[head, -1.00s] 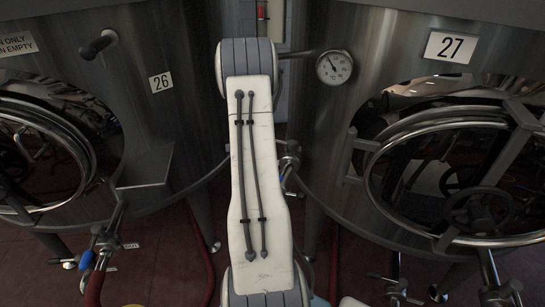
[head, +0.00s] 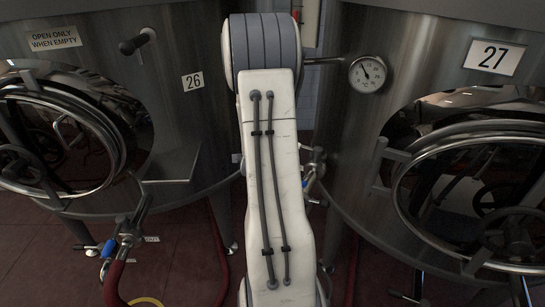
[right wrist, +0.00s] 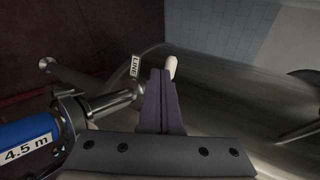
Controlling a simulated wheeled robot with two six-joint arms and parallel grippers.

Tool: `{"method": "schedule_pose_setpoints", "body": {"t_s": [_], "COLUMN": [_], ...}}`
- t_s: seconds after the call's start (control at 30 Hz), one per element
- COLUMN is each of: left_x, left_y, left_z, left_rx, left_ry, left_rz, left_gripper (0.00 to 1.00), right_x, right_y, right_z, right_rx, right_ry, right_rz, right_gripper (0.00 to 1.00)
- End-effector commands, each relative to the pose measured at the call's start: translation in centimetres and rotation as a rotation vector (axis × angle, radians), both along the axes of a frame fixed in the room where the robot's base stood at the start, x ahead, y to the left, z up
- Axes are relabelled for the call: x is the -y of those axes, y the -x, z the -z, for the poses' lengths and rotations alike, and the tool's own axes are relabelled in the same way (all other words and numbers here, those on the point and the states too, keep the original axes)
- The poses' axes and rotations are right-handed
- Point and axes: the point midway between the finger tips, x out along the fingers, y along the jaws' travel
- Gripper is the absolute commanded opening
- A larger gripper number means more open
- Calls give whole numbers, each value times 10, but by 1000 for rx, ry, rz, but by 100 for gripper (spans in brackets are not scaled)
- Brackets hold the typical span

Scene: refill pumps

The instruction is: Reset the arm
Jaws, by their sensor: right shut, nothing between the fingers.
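A white arm link of mine (head: 277,190) with grey ribbed joints and two dark cables stands upright in the middle of the head view, between two steel tanks. No gripper shows in the head view. In the right wrist view my right gripper (right wrist: 162,88) has its dark purple fingers shut together with nothing between them. A small white rounded piece (right wrist: 171,67) shows just beyond the fingertips; I cannot tell what it belongs to. My left gripper is not in view.
Tank 26 (head: 190,130) stands left and tank 27 (head: 365,140) right, with a round gauge (head: 367,74) between. A valve (head: 128,235) with a red hose (head: 114,283) is low left.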

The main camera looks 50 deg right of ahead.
Motion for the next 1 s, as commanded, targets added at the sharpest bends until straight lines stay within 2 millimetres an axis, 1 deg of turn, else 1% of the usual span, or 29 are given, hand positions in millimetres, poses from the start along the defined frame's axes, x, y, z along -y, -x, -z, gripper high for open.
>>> {"method": "schedule_pose_setpoints", "body": {"t_s": [0.03, 0.2, 0.33, 0.53, 0.6, 0.67, 0.77, 0.8, 0.87, 0.9, 0.97, 1.0], "left_x": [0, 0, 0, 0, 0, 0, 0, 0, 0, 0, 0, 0], "left_y": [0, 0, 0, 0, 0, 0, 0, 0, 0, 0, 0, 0], "left_z": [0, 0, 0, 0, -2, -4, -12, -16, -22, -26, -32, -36], "left_rx": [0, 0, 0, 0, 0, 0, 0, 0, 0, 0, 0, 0], "left_ry": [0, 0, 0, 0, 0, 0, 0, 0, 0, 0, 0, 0], "left_rz": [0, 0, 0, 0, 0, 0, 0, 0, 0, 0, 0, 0], "left_gripper": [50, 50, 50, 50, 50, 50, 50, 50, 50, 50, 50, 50], "right_x": [-9, -26, -30, -31, -36, -46, -84, -106, -147, -176, -221, -251], "right_y": [1, 4, 5, 5, 1, -10, -39, -53, -73, -84, -95, -99], "right_z": [-6, -15, -18, -18, -19, -23, -31, -35, -41, -46, -52, -57], "right_rx": [1, 0, 0, -1, -9, -28, -94, -134, -205, -255, -334, -386], "right_ry": [2, 0, 0, -1, -4, -10, -31, -38, -47, -47, -39, -29], "right_rz": [-3, -1, 0, -1, -21, -69, -230, -322, -482, -599, -774, -894], "right_gripper": [0, 0, 0, 0, 0, 0, 0, 0, 0, 0, 0, 0]}}
